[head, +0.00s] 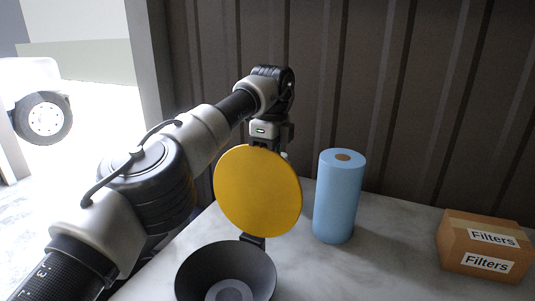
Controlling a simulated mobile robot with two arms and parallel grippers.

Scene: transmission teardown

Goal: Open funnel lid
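The yellow round funnel lid (257,191) stands upright, swung up on a dark hinge (252,241) at the back rim of the black funnel (204,275). The funnel's mouth is uncovered and its dark inside shows. My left arm comes in from the left, and my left gripper (271,145) is behind the upper edge of the lid. Its fingers are mostly hidden by the lid, so I cannot tell if they are open or touching it. My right gripper is out of view.
A blue paper roll (338,197) stands upright on the pale table (385,262), right of the lid. A cardboard box labelled Filters (486,246) sits at the right. A ribbed dark wall rises behind. Table between roll and box is clear.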

